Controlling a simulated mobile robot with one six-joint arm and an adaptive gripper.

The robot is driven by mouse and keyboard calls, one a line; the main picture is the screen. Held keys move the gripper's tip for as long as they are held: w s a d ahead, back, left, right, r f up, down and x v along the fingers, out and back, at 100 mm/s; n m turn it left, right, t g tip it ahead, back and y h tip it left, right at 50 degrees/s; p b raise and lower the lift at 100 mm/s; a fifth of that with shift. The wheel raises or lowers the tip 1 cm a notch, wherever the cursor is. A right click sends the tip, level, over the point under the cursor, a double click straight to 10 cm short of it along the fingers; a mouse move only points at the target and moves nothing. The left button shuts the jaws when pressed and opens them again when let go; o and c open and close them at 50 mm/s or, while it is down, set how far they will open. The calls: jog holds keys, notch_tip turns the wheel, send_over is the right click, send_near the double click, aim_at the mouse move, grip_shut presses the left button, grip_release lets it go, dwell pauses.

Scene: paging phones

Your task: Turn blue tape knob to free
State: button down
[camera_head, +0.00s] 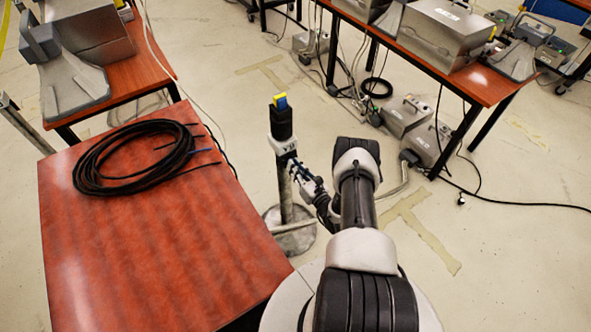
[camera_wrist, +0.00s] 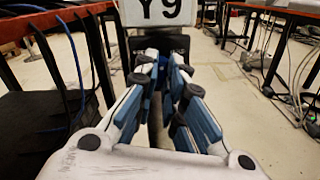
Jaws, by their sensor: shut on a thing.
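A post (camera_head: 285,195) stands on a round base beside the wooden table. It carries a black unit (camera_head: 281,122) with a blue and yellow top and a white plate marked Y9 (camera_head: 284,145). The plate also shows at the top of the wrist view (camera_wrist: 160,12). My gripper (camera_head: 295,166) reaches the post from the right, just below the plate. In the wrist view, its blue-padded fingers (camera_wrist: 164,66) close in under the plate on the knob. The fingers largely hide the knob, so its tape and turn angle cannot be made out.
A wooden table (camera_head: 150,270) with a coiled black cable (camera_head: 125,160) is close on the left of the post. Another table (camera_head: 440,60) with metal cases is at the upper right, with loose cables on the floor.

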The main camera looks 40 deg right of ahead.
jog(key=n+b, duration=0.2)
jog(key=n, duration=0.9)
jog(key=shift+n, duration=0.4)
dwell(0.3)
jog(key=c, duration=1.7)
grip_release()
jog(key=s, duration=1.2)
jog(key=shift+a, duration=0.35)
